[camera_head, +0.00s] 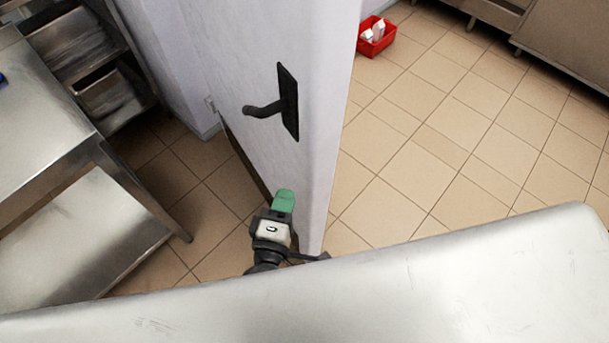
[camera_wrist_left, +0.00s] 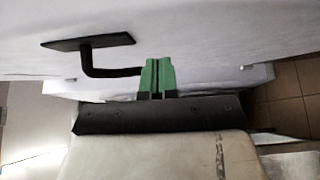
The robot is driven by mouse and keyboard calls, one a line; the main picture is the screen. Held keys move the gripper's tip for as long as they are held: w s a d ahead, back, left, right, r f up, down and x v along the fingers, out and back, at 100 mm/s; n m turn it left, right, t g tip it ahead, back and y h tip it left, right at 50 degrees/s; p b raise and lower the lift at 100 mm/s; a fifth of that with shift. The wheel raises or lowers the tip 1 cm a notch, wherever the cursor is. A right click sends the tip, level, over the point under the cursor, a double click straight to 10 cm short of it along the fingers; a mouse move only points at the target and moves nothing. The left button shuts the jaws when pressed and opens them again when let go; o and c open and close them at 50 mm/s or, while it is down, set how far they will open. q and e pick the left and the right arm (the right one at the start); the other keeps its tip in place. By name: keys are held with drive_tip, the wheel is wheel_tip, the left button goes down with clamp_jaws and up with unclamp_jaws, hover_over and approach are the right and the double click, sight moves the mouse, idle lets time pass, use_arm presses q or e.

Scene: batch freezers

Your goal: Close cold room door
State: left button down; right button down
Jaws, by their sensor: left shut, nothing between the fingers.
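The cold room door (camera_head: 235,50) is a thick white panel that stands open in the middle of the head view. Its black lever handle (camera_head: 270,107) is on the door's left-hand face. My left gripper (camera_head: 284,198) is shut and empty, with green fingertips at the lower part of the door, below the handle. In the left wrist view the shut green fingers (camera_wrist_left: 157,75) point toward the door face (camera_wrist_left: 215,40), close to the handle (camera_wrist_left: 105,55). I cannot tell whether they touch the door. My right gripper is not in view.
A steel table (camera_head: 70,240) with a lower shelf stands left of the door. Steel shelving (camera_head: 95,60) is behind it. A red crate (camera_head: 377,40) with white items sits on the floor beyond the door. The tiled floor to the right is clear.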

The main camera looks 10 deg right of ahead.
sight(309, 167)
use_arm(q)
drive_tip(key=w+d, duration=0.3)
drive_tip(key=d, duration=0.1)
drive_tip(key=shift+w+p, duration=0.15)
drive_tip(key=shift+p, duration=0.2)
drive_tip(key=shift+w+d, duration=0.1)
drive_tip(key=shift+d, duration=0.25)
